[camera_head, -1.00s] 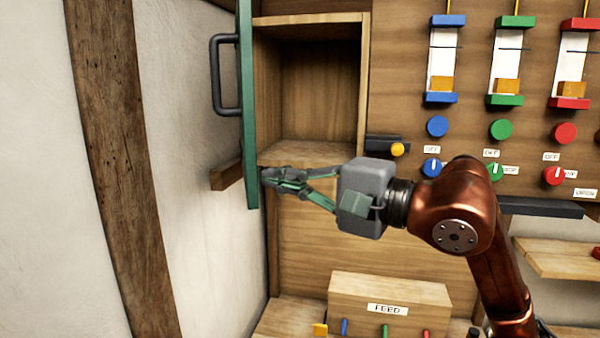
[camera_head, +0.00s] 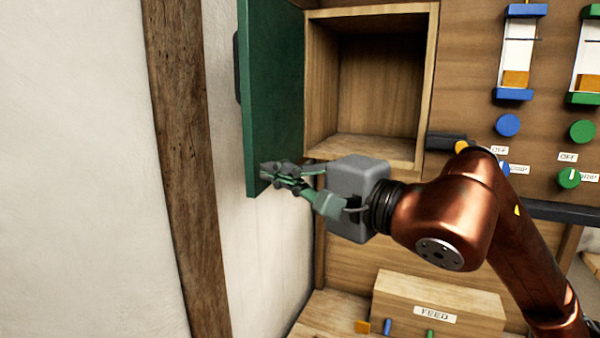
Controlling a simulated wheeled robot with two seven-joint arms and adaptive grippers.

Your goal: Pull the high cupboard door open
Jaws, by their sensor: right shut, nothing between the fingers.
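The high cupboard (camera_head: 422,85) is a wooden box on the panel, and its inside looks empty. Its green door (camera_head: 276,95) stands wide open on the left, with its inner face toward me. The dark handle (camera_head: 238,68) is mostly hidden behind the door's outer edge. My right gripper (camera_head: 268,172) is shut and empty, with its fingertips at the lower part of the door's inner face. I cannot tell whether they touch it. My left gripper is not in view.
A wooden FEED box (camera_head: 440,300) stands below on a ledge. Blue (camera_head: 508,125) and green (camera_head: 582,131) knobs and sliders sit on the panel at right. A dark timber post (camera_head: 183,150) runs down the white wall at left.

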